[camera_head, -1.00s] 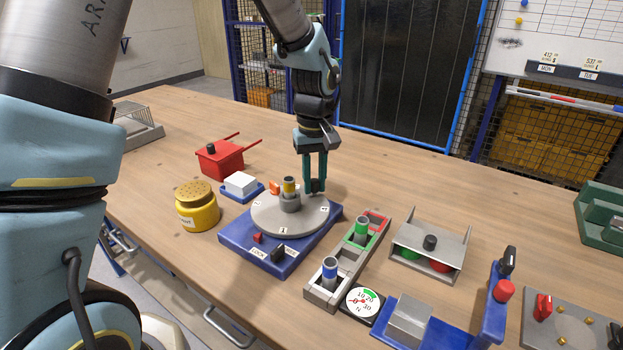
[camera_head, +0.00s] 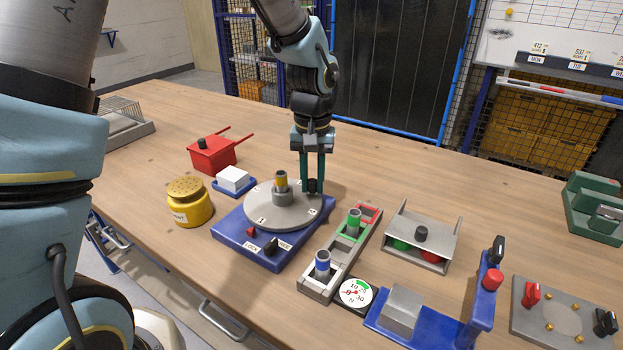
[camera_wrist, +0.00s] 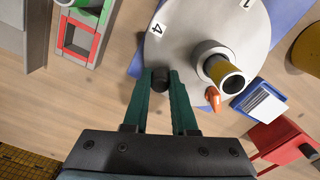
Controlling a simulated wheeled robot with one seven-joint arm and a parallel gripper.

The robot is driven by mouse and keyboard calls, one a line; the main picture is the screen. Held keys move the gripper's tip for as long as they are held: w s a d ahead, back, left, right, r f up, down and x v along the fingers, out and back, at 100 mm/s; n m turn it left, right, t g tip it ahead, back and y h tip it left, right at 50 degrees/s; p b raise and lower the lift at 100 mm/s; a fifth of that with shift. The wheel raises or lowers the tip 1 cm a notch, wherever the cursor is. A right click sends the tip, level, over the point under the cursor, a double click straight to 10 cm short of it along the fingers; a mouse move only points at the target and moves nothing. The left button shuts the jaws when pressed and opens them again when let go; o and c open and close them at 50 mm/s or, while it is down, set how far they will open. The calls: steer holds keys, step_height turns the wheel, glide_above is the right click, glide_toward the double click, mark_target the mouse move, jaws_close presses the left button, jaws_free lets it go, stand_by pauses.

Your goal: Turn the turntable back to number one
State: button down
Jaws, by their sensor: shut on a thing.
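The turntable (camera_head: 250,205) is a round grey plate on a blue base (camera_head: 237,236). Its number 1 label (camera_head: 262,219) is at the front left, close to a red marker (camera_head: 251,231) on the base; the 4 label (camera_head: 313,212) is at the right front. My gripper (camera_head: 312,188) points down at the plate's right rim, shut on a black knob (camera_wrist: 160,86). A black lever (camera_head: 271,246) sits on the base's front between labels, one reading LOCK. In the wrist view an orange piece (camera_wrist: 213,97) is beside the holder.
Left are a yellow jar (camera_head: 188,208), a white block on a blue tray (camera_head: 233,180) and a red box (camera_head: 212,155). Right are a grey rack with green and blue banded cylinders (camera_head: 319,284), a dial (camera_head: 355,293) and a grey stand (camera_head: 425,240).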

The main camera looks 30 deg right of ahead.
steer(key=shift+s+m, duration=0.15)
steer(key=shift+m, duration=0.15)
stand_by(0.4)
steer(key=c, duration=0.7)
jaws_free()
step_height(320, 180, up, 11)
steer(key=shift+f+b, duration=0.1)
steer(key=shift+b, duration=0.7)
steer(key=shift+a, duration=0.15)
steer(key=w+a+f+n, duration=0.2)
steer(key=w+a, duration=0.2)
steer(key=a, duration=0.6)
steer(key=w+a+f+n, duration=0.2)
steer(key=w+a, duration=0.1)
steer(key=a, duration=0.7)
steer(key=s+a+f+n, duration=0.1)
steer(key=a, duration=0.3)
steer(key=s+a+f+n+t, duration=0.1)
steer(key=a, duration=0.4)
steer(key=s+a+f, duration=0.1)
steer(key=a, duration=0.4)
steer(key=shift+a+f+n+t, duration=0.25)
steer(key=shift+n+t, duration=0.05)
steer(key=shift+n, duration=0.1)
